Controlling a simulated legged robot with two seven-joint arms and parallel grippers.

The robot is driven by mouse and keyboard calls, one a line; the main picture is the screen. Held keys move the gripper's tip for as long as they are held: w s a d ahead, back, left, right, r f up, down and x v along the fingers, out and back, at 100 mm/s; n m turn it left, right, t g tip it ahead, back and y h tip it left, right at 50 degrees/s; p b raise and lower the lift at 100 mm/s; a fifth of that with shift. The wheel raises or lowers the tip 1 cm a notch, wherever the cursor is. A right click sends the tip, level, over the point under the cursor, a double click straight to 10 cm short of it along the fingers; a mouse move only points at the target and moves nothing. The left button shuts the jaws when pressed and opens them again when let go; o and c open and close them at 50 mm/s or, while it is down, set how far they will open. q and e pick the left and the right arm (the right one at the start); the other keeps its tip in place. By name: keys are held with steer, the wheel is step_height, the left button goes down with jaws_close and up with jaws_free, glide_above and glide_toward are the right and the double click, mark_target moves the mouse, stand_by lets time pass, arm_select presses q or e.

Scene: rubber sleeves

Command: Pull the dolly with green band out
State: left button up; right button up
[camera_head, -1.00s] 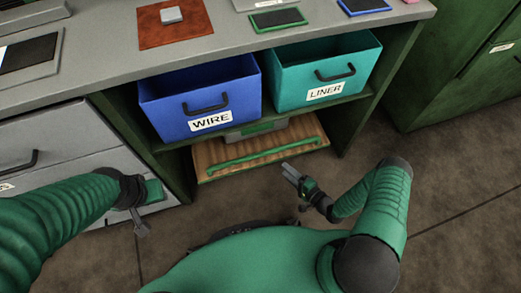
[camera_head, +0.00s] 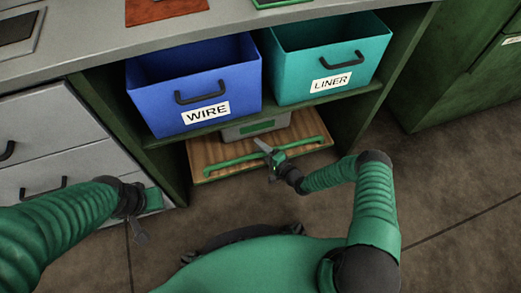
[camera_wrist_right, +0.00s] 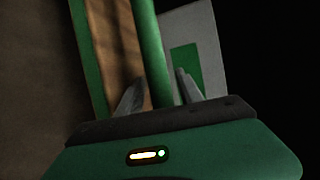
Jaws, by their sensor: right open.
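The dolly is a low wooden board (camera_head: 207,153) with a green edge band, under the cabinet's lower shelf. A green bar handle (camera_head: 230,160) runs along its front. A grey box (camera_head: 238,132) with a green panel sits on it. My right gripper (camera_head: 266,150) is at the handle, right of its middle. In the right wrist view, the green bar (camera_wrist_right: 151,40) runs between the open fingers (camera_wrist_right: 158,92); contact cannot be told. My left gripper (camera_head: 139,232) hangs low at the left, away from the dolly; its jaw state is unclear.
A blue WIRE bin (camera_head: 190,90) and a teal LINER bin (camera_head: 330,65) stand on the shelf above. Grey drawers (camera_head: 60,150) are at the left and a green cabinet (camera_head: 450,70) at the right. The brown floor (camera_head: 460,190) in front is clear.

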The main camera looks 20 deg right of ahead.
steer(key=shift+c, duration=0.4)
jaws_close()
steer(key=shift+s, duration=0.1)
stand_by(0.8)
